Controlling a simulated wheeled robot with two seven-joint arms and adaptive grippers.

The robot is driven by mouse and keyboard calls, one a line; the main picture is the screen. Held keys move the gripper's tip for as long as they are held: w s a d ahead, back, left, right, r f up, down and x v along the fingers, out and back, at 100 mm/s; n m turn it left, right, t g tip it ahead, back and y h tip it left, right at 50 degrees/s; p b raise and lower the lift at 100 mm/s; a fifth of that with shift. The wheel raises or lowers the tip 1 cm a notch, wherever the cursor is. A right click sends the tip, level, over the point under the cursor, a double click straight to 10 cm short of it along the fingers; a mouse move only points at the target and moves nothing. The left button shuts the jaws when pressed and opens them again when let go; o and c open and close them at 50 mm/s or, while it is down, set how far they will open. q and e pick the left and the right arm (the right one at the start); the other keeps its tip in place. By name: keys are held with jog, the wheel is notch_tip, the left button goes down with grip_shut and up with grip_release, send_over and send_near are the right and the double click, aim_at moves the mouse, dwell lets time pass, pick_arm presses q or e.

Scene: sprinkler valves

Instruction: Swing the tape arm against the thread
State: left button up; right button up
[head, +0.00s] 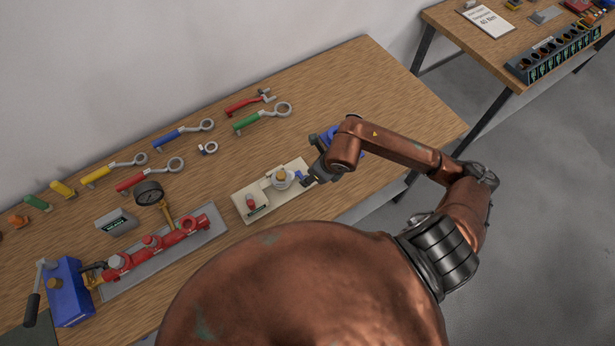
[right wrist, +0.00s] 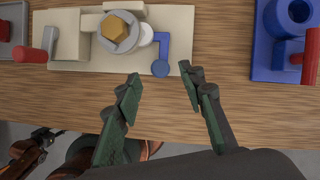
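A beige fixture plate (head: 240,207) lies near the table's front edge; it also shows in the right wrist view (right wrist: 70,53). It bears a grey round holder with a brass hex part (right wrist: 116,26) and a small white round piece (right wrist: 146,34). Beside these is a blue bent arm (right wrist: 163,45), likely the tape arm, with a round knob end. I cannot make out the thread. My right gripper (right wrist: 161,82) is open and empty, the knob just ahead of its fingertips, midway between them. In the head view my right gripper (head: 308,180) is at the plate's right end. My left gripper is out of view.
A blue block with a red part (right wrist: 287,45) stands right of the plate. Left are a red valve manifold (head: 155,250) on a grey tray, a gauge (head: 149,193) and a blue pump box (head: 68,290). Several coloured wrenches (head: 185,133) lie behind. The table's right end is clear.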

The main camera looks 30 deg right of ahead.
jog(key=a+v, duration=0.1)
jog(key=v, duration=0.5)
jog(key=shift+d+r, duration=0.25)
jog(key=shift+d, duration=0.3)
jog(key=shift+s, duration=0.2)
